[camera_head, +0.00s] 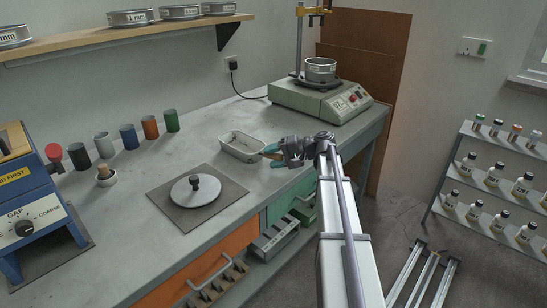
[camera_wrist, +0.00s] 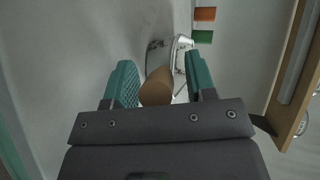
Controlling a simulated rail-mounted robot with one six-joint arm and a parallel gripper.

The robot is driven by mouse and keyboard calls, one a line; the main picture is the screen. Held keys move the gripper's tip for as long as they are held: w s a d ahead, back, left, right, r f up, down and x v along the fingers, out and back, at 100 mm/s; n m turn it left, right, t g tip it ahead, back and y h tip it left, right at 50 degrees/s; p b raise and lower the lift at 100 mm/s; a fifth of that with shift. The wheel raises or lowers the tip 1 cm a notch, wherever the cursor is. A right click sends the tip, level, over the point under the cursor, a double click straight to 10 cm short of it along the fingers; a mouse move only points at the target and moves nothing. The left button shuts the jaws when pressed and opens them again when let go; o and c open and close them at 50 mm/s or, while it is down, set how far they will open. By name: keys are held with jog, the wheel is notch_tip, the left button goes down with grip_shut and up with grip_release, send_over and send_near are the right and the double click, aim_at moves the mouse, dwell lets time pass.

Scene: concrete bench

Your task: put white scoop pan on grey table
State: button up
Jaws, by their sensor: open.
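The white scoop pan (camera_head: 238,147) is on the grey table (camera_head: 135,195), near its front edge, and looks upright. Its brown handle (camera_head: 270,149) points right, towards my gripper (camera_head: 274,158). In the wrist view my gripper (camera_wrist: 160,88) is open, with its two teal fingers apart. The end of the brown handle (camera_wrist: 156,88) shows between them, closer to the left finger. I cannot tell whether either finger touches it. The pan body (camera_wrist: 159,57) shows beyond the handle, partly hidden.
A green machine (camera_head: 318,98) with a sieve stands right of the pan. A round lid (camera_head: 195,190) lies on a dark square plate in front of it. Several coloured cups (camera_head: 150,128) stand to the left, beside a small mortar (camera_head: 106,177) and a blue machine (camera_head: 32,210).

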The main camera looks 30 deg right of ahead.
jog(key=shift+s+d+r+p, duration=0.15)
jog(key=shift+d+r+p, duration=0.05)
jog(key=shift+r+p, duration=0.15)
jog(key=p+v, duration=0.3)
jog(key=v, duration=0.8)
jog(key=shift+d, duration=0.25)
